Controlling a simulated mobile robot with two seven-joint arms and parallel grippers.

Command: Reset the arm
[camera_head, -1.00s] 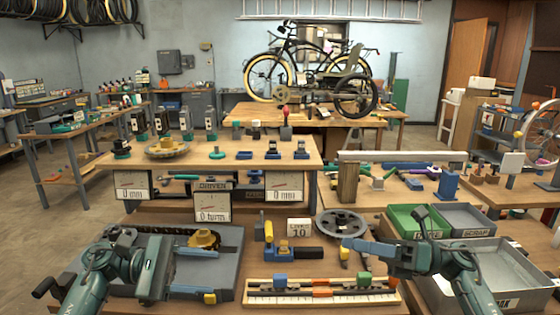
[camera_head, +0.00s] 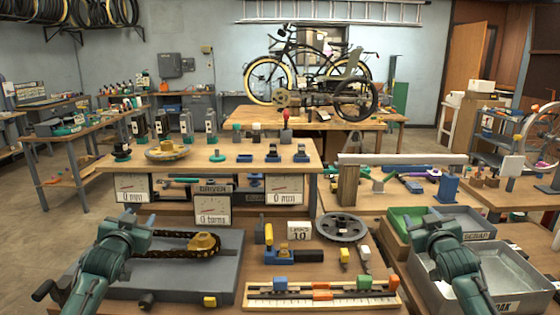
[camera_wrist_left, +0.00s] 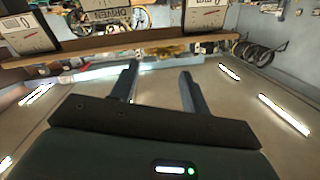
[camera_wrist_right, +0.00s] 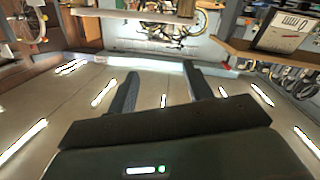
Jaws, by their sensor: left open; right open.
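My left arm, green, reaches in from the left in the head view, with its gripper (camera_head: 128,220) over the left side of the grey tray (camera_head: 205,275). In the left wrist view the two fingers (camera_wrist_left: 158,75) stand apart with nothing between them. My right arm comes in at the right, with its gripper (camera_head: 428,216) above the green and grey bins. In the right wrist view its fingers (camera_wrist_right: 161,75) are also apart and empty. Both grippers point forward, away from me.
A black chain with a yellow part (camera_head: 204,243) lies in the grey tray. A blue fixture (camera_head: 292,256), a dark toothed disc (camera_head: 342,227) and a white strip with coloured blocks (camera_head: 322,295) occupy the middle. The metal bin (camera_head: 515,272) is at the right.

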